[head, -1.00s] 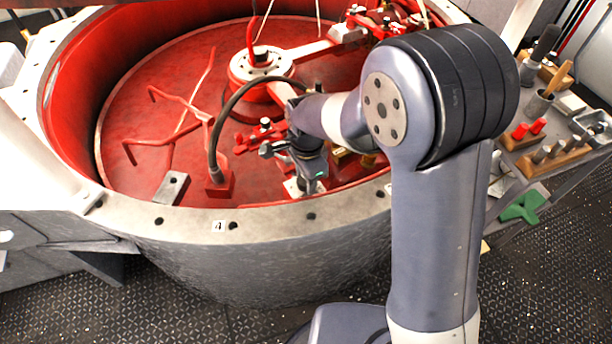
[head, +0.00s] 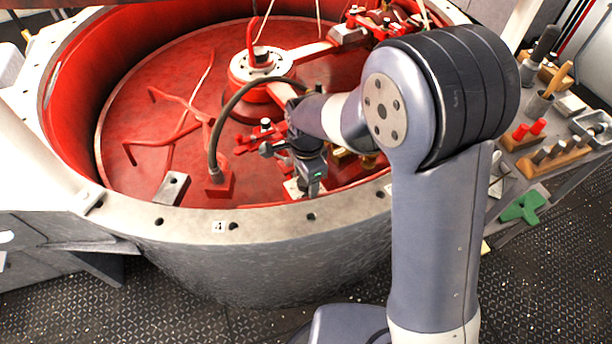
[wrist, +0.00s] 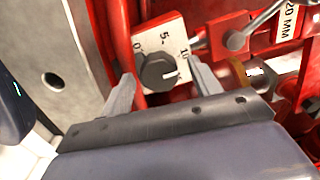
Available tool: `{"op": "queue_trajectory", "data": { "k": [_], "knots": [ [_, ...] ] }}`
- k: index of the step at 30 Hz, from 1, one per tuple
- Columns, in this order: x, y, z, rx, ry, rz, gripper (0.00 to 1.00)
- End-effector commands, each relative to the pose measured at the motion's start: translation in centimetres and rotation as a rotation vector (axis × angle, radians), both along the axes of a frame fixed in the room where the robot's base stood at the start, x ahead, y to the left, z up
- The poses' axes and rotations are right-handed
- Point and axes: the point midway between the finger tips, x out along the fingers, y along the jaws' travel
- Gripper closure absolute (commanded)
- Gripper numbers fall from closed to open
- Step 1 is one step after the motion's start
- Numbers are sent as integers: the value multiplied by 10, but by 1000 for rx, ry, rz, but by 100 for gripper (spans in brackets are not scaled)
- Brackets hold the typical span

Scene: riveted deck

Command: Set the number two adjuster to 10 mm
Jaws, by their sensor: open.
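In the wrist view, a white scale plate (wrist: 178,28) carries the marks 0, 5 and 10. A round dark knob (wrist: 152,74) sits on it, and its white pointer line points right, near the 10 side; the exact reading is hard to tell. My gripper (wrist: 162,72) is open, with one finger on each side of the knob and visible gaps between. In the head view, my gripper (head: 304,184) is low inside the red drum near its front rim. A pale corner of the plate (head: 291,188) shows beside it; the knob is hidden there. No number two marking is readable.
A red bracket with a grey lever (wrist: 237,40) and a "20 MM" label (wrist: 289,24) lies right of the plate. The drum's grey rim (head: 272,223) is close in front. A black hose (head: 214,135) arches left of my wrist. A tool bench (head: 550,180) stands right.

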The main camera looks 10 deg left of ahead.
Motion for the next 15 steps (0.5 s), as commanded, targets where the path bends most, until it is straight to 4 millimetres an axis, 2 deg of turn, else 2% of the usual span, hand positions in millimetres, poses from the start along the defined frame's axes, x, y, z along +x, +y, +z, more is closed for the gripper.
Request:
{"op": "queue_trajectory", "data": {
  "k": [4,8,15],
  "knots": [
    [0,0,2,0,0,0,41],
    [0,0,16,2,-2,0,41],
    [-1,0,64,4,-5,0,41]
  ]
}}
